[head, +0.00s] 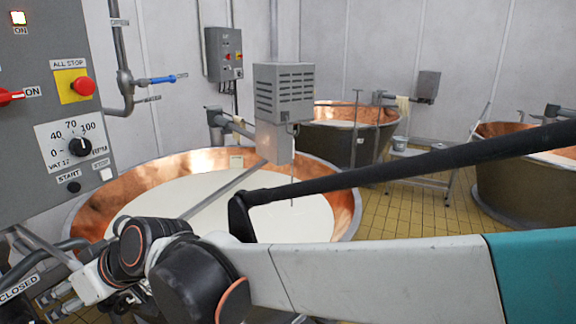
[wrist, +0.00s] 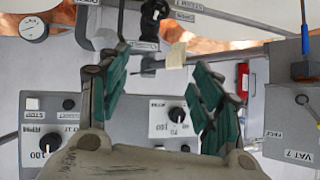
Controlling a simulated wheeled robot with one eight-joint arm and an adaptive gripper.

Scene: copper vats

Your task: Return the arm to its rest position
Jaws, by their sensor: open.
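My gripper (wrist: 160,62) is open in the wrist view, with its two green-padded fingers spread apart and nothing held between them. Behind the fingers is a grey control panel (wrist: 140,97) with black dials, seen upside down; I cannot tell how far off it is. In the head view my arm (head: 390,272) stretches from the right edge across the front to the lower left. Its dark wrist joints (head: 150,250) are in front of the near vat. The gripper fingers are hard to make out there.
A copper vat (head: 345,205) of white liquid stands close behind the arm. A grey control panel (head: 35,125) with a red stop button (head: 83,87) rises at the left. A motor box (head: 284,95) hangs over the vat. More vats stand behind, with yellow tiled floor (head: 400,215) between.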

